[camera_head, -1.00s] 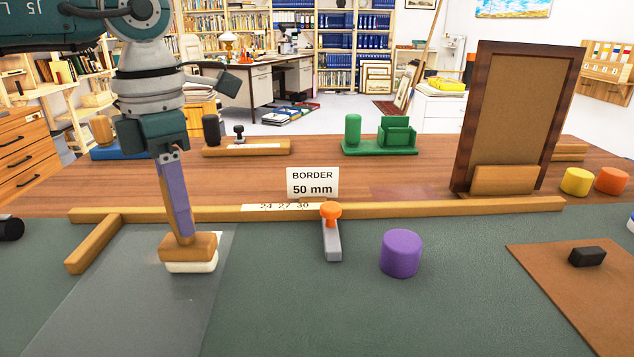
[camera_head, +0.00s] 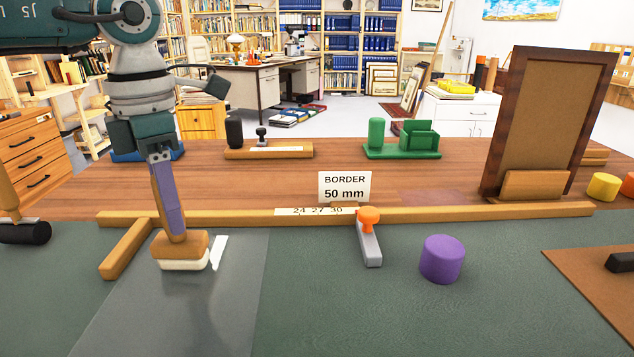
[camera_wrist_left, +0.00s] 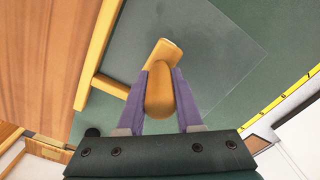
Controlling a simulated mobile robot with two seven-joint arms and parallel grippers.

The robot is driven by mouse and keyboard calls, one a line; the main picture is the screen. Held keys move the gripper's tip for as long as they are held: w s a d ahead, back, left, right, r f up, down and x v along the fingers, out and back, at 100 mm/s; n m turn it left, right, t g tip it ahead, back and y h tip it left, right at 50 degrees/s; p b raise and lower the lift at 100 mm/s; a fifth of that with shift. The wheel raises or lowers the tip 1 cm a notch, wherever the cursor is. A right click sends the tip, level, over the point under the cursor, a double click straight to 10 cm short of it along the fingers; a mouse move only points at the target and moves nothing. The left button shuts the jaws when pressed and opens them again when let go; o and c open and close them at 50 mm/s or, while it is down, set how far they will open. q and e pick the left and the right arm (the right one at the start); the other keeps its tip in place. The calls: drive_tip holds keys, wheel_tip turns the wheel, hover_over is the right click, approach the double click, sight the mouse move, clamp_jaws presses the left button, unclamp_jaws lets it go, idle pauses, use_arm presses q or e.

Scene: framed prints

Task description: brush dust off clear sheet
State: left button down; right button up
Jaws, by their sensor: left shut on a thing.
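My left gripper (camera_head: 174,228) has purple fingers and points down, shut on the handle of a wooden brush (camera_head: 182,246). The brush has pale bristles, which look to be at or just above the clear sheet (camera_head: 190,310). The sheet lies on the green mat, its back edge close to the wooden rail. A small white patch (camera_head: 219,252) shows right of the brush; I cannot tell if it is dust or glare. In the left wrist view the brush handle (camera_wrist_left: 160,92) sits between both fingers, with the sheet (camera_wrist_left: 220,60) beyond. My right gripper is not in view.
A wooden rail (camera_head: 460,212) crosses the mat's back, with a short arm (camera_head: 128,250) at left. An orange-knobbed grey tool (camera_head: 369,240), a purple cylinder (camera_head: 442,259) and a brown board (camera_head: 600,290) lie right. A dark-headed tool (camera_head: 25,232) lies left. A frame (camera_head: 548,120) stands behind.

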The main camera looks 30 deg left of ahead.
use_arm(q)
drive_tip(key=r, duration=0.1)
drive_tip(key=r+p, duration=0.2)
drive_tip(key=shift+s+a, duration=0.25)
drive_tip(key=shift+a, duration=0.05)
drive_tip(key=shift+w+r+p, duration=0.1)
drive_tip(key=shift+r+p, duration=0.2)
drive_tip(key=shift+d+r+p, duration=0.1)
drive_tip(key=shift+r+p, duration=1.7)
drive_tip(key=shift+r, duration=0.45)
